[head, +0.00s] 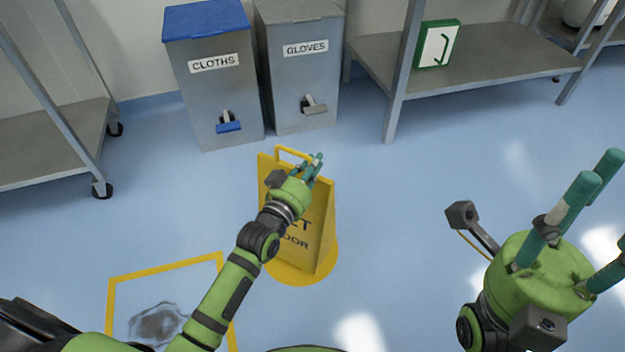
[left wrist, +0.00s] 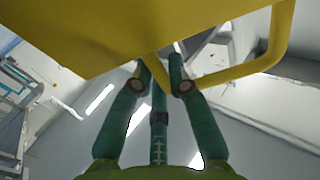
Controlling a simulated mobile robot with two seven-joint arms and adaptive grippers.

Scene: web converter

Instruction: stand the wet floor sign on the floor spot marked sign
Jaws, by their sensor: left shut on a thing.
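The yellow wet floor sign (head: 318,225) is upright in the middle of the head view, over a round yellow floor spot (head: 302,279). No lettering shows on the visible part of the spot. I cannot tell whether the sign's feet touch it. My left gripper (head: 313,167) is shut on the sign near its top handle and hides part of its front lettering. In the left wrist view, the fingers (left wrist: 160,75) close at the yellow handle (left wrist: 240,72), and the sign's panel (left wrist: 90,30) fills the top left. My right gripper (head: 590,215) is open and empty, fingers spread, at the right.
A yellow-outlined floor square (head: 165,264) with a dark stain (head: 158,322) lies left of the sign. Bins labelled CLOTHS (head: 213,95) and GLOVES (head: 303,80) stand behind. Metal shelves (head: 465,72) and a wheeled rack (head: 50,150) flank them. Blue floor right of the sign is clear.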

